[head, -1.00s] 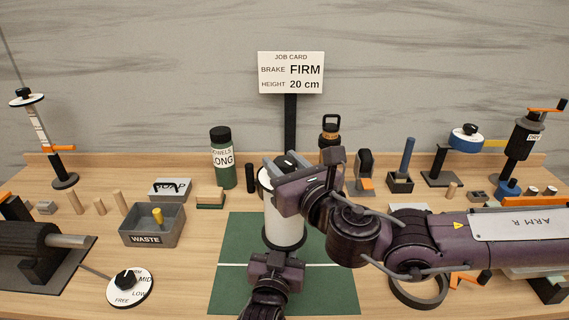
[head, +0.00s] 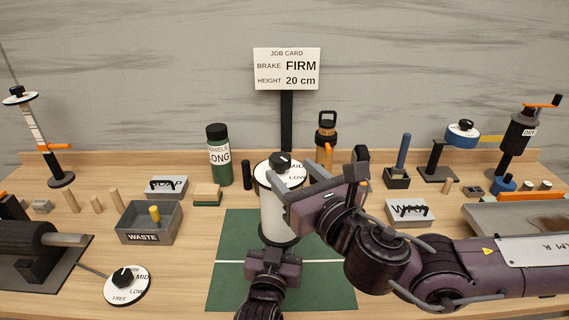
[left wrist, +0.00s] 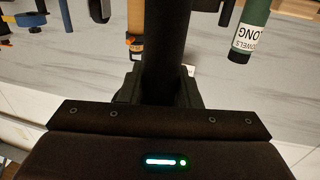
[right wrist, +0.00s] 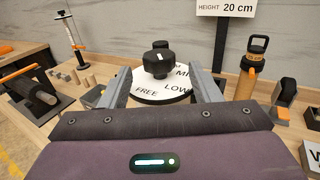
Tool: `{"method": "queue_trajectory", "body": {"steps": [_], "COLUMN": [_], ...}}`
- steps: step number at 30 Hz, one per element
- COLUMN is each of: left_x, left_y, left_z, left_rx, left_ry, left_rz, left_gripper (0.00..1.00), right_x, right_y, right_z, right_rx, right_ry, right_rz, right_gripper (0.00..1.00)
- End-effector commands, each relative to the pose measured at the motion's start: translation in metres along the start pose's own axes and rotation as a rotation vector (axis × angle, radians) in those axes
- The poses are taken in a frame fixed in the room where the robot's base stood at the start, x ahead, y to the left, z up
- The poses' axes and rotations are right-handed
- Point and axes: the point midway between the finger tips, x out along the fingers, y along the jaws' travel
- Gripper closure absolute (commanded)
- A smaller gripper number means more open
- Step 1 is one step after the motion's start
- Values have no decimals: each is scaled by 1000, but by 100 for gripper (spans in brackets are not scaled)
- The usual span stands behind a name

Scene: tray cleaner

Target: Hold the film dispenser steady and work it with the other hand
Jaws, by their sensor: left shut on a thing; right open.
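The film dispenser (head: 275,215) is a white cylinder standing on the green mat, with a dial on top. A black knob (head: 280,160) sits on this dial; MID and LOW show beside it. In the right wrist view FREE, MID and LOW show around the black knob (right wrist: 157,64). My right gripper (head: 292,172) is open at the dial, its two fingers on either side of the knob and apart from it. My left gripper (head: 275,255) is low in front of the dispenser. The left wrist view shows it shut on the dispenser's dark upright handle (left wrist: 167,50).
The job card (head: 286,68) behind reads brake FIRM, height 20 cm. A separate dial (head: 128,285) and the grey WASTE bin (head: 176,222) stand to the left. The green mat (head: 330,285) is clear at front right.

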Motion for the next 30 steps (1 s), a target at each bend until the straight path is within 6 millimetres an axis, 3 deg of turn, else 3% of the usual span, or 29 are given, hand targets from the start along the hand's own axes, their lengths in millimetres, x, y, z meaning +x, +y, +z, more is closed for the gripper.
{"method": "queue_trajectory", "body": {"steps": [6, 17, 24, 30], "left_x": [0, 0, 0, 0], "left_y": [1, 1, 1, 0], "left_z": [-1, -1, -1, -1], "left_rx": [-1, -1, -1, -1], "left_ry": [2, 3, 3, 3], "left_rz": [1, 1, 2, 1], "left_gripper": [100, 100, 100, 100], "right_x": [-21, -23, -23, -35], "right_y": [-1, 1, 26, 48], "right_z": [0, 0, -1, 12], "right_rx": [1, 1, 51, 104], "right_ry": [1, 3, 61, 41], "right_rz": [-1, -2, -74, -217], "right_gripper": [43, 42, 42, 42]}}
